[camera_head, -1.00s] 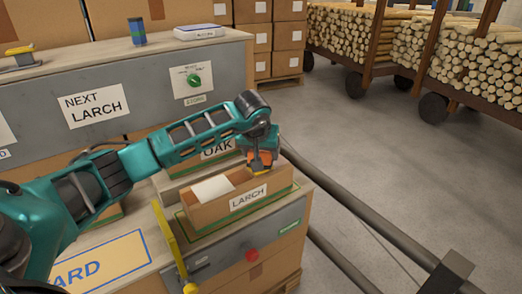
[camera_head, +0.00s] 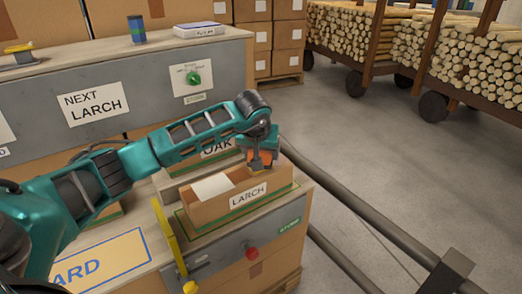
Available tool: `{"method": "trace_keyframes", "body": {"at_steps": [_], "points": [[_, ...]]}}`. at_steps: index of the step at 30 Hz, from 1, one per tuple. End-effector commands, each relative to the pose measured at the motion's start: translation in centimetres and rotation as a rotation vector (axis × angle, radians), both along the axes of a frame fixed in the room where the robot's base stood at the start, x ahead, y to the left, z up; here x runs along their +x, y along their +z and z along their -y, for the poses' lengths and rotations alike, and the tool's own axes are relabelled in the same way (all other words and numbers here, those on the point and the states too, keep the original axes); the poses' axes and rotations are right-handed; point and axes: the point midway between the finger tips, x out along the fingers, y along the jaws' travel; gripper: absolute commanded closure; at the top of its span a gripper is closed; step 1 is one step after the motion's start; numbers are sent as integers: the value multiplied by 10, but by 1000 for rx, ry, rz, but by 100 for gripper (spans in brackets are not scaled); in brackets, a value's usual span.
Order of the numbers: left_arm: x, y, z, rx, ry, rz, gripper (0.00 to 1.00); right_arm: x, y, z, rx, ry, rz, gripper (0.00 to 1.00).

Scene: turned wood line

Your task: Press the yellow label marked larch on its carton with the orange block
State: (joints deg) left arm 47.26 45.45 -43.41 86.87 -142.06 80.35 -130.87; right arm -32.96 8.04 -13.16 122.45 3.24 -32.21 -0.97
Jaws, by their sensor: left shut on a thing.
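My left gripper (camera_head: 263,152) is shut on the orange block (camera_head: 262,157), over the far right part of an open carton (camera_head: 213,210). The carton stands on the near bench and has a white plate reading LARCH (camera_head: 248,195) on its front. A white sheet or flap (camera_head: 212,187) shows at its left end. A small patch of yellow shows just under the block; I cannot tell whether it is the label or whether the block touches it. My right gripper is not in view.
A carton marked OAK (camera_head: 217,148) stands behind, partly covered by my left arm. A yellow bar (camera_head: 168,240) stands left of the LARCH carton, and a red button (camera_head: 252,253) is on the bench front. A sign reads NEXT LARCH (camera_head: 93,104).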

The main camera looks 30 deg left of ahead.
Motion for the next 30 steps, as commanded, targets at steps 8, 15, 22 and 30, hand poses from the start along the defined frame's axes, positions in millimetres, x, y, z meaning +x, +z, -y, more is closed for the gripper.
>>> {"method": "trace_keyframes", "body": {"at_steps": [8,15,22,30], "points": [[0,-3,0,0,0,1,54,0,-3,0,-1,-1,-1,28],[0,-6,0,0,0,1,54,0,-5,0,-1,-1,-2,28],[0,-7,0,0,0,-1,54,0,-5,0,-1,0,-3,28],[0,-7,0,0,0,-2,54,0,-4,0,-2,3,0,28]]}}
